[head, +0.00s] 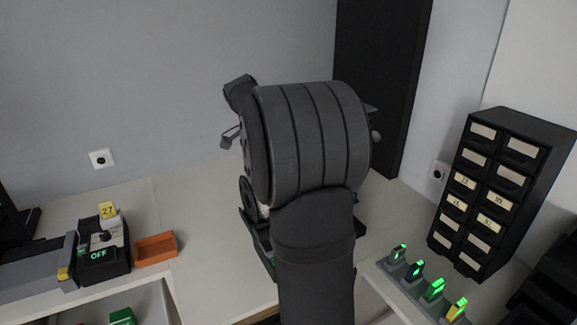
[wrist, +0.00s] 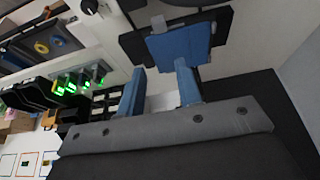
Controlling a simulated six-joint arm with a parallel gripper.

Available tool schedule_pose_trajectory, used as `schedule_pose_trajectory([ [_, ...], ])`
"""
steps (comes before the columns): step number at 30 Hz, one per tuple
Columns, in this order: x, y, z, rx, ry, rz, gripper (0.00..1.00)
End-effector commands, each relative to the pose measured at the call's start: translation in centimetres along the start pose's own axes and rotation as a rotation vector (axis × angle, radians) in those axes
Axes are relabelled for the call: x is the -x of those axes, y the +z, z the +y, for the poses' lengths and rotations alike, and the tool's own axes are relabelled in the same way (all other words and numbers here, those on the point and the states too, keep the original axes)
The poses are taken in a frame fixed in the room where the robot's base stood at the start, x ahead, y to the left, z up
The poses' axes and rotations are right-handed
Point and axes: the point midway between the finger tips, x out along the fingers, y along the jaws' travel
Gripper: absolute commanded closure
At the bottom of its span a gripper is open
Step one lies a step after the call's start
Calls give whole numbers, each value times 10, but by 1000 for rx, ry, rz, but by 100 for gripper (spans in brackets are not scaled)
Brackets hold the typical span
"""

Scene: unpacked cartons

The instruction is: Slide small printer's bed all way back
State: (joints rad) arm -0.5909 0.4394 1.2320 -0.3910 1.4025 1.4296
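In the head view my arm covers most of a dark machine (head: 262,243) on the counter, which seems to be the small printer; only parts of its frame show beside the arm. In the wrist view my gripper (wrist: 160,68) has its two blue fingers apart, with a clear gap between them. A flat blue plate (wrist: 177,48) on a black part shows just beyond the right finger and seems to be the printer's bed. I cannot tell whether the finger touches it. The fingertips are hidden in the head view.
A black drawer cabinet (head: 502,190) stands at right, behind a row of green-lit holders (head: 432,290). At left are a device marked OFF (head: 104,253) and an orange tray (head: 156,249). A tall dark panel (head: 385,80) stands behind my arm.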

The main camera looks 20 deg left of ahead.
Motion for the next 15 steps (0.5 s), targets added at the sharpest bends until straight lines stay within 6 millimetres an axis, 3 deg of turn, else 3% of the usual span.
schedule_pose_trajectory([
  [1,0,0,0,0,0,0,78],
  [4,-4,-2,2,-9,2,-10,98],
  [5,-6,-3,3,-17,4,-20,100],
  [8,-25,-12,12,-76,7,-89,100],
  [15,-91,-46,52,-396,-14,-386,100],
])
